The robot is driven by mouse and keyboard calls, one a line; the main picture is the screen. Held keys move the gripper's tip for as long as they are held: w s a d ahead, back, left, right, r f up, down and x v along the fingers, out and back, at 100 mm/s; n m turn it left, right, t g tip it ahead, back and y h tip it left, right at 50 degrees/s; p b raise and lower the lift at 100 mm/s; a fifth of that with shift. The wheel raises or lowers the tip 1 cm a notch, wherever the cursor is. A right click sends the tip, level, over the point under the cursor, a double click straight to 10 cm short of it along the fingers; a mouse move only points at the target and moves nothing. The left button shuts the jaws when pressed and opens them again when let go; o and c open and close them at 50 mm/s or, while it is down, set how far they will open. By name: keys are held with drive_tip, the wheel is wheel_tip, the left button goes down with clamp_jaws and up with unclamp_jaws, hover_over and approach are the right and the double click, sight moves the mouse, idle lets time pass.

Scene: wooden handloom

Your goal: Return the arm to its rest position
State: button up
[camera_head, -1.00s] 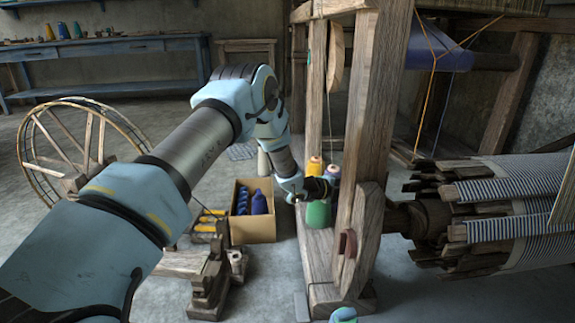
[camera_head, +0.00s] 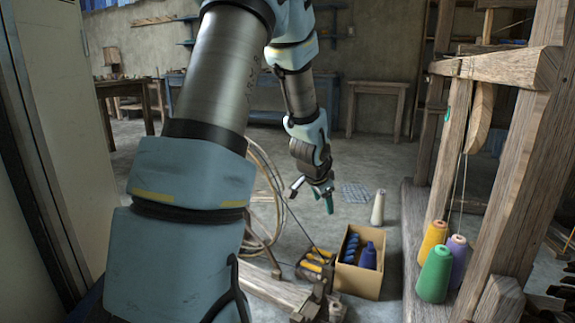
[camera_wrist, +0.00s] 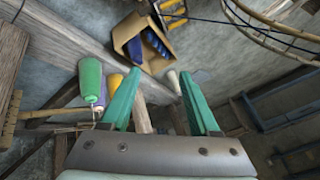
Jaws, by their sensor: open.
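My gripper (camera_head: 312,190) is open and empty in the head view, at the end of my folded arm. It hangs in the air in front of the spinning wheel and short of the stool at the back. In the wrist view my gripper (camera_wrist: 162,105) shows two green fingers spread apart with nothing held between them. Cones stand on the loom's base beam at the right: a green cone (camera_head: 435,275), a yellow cone (camera_head: 432,238) and a purple cone (camera_head: 457,255). The green cone (camera_wrist: 91,80) also shows left of the fingers in the wrist view.
A cardboard box (camera_head: 358,281) with blue items stands on the floor below my gripper. A pale cone (camera_head: 378,208) stands behind it. The wooden loom frame (camera_head: 525,150) rises at the right. The spinning wheel (camera_head: 262,215) is partly hidden behind my arm. A pale cabinet (camera_head: 62,130) is close at the left.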

drive_tip(key=s+a+r+n+g+y+p, duration=0.1)
drive_tip(key=s+a+r+n+g, duration=0.15)
drive_tip(key=s+a+n, duration=0.5)
drive_tip(key=s+a+r+n+g+y+p, duration=0.1)
drive_tip(key=s+a+r+n+g, duration=0.2)
drive_tip(key=s+a, duration=0.8)
wheel_tip(320, 180, up, 38)
drive_tip(key=s+d+t+p, duration=0.1)
drive_tip(key=d+p, duration=0.1)
drive_tip(key=p, duration=3.6)
drive_tip(key=shift+s, duration=0.3)
drive_tip(key=shift+f+n, duration=0.15)
drive_tip(key=shift+n, duration=0.1)
